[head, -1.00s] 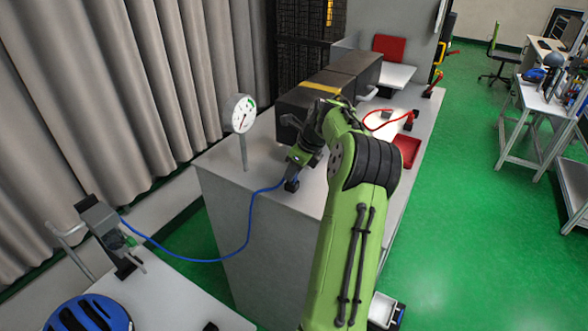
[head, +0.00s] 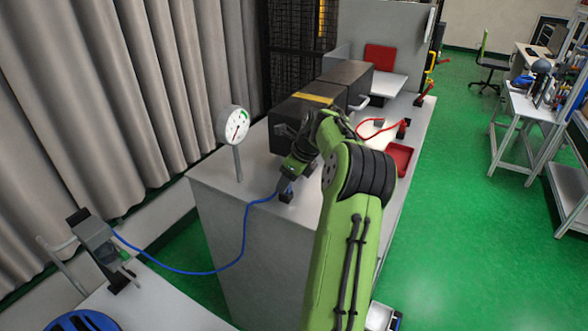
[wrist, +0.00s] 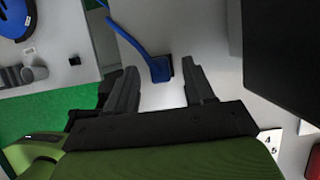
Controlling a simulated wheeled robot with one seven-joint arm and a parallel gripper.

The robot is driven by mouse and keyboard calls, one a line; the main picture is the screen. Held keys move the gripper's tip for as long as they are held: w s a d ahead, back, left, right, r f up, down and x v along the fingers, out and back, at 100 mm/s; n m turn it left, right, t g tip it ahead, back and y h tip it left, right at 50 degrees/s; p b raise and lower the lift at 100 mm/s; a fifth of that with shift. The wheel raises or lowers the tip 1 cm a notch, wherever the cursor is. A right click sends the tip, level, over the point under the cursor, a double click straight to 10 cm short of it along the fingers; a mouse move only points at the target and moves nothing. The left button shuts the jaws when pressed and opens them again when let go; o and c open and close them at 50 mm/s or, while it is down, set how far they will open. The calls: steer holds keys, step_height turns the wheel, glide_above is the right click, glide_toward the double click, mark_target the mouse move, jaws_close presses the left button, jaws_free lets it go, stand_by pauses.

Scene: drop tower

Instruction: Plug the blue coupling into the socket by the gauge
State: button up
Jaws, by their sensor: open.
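The blue coupling (wrist: 160,69) is at the end of the blue hose and sits at a small dark socket block (head: 286,197) on the grey bench top. How deep it sits in the socket I cannot tell. The round white gauge (head: 233,126) stands on a post to the left of the socket. My gripper (wrist: 160,82) is open, with its two fingers apart on either side of the coupling and a gap visible around it. In the head view, my gripper (head: 286,182) is just above the socket block and hides part of the coupling.
The blue hose (head: 225,266) hangs from the bench to a stand at lower left. A dark box (head: 298,115) with a yellow stripe stands behind the gripper. A red hose (head: 375,130) and red tray (head: 398,158) lie farther right.

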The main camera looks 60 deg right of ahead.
steer(key=p+v, duration=0.2)
steer(key=v, duration=1.3)
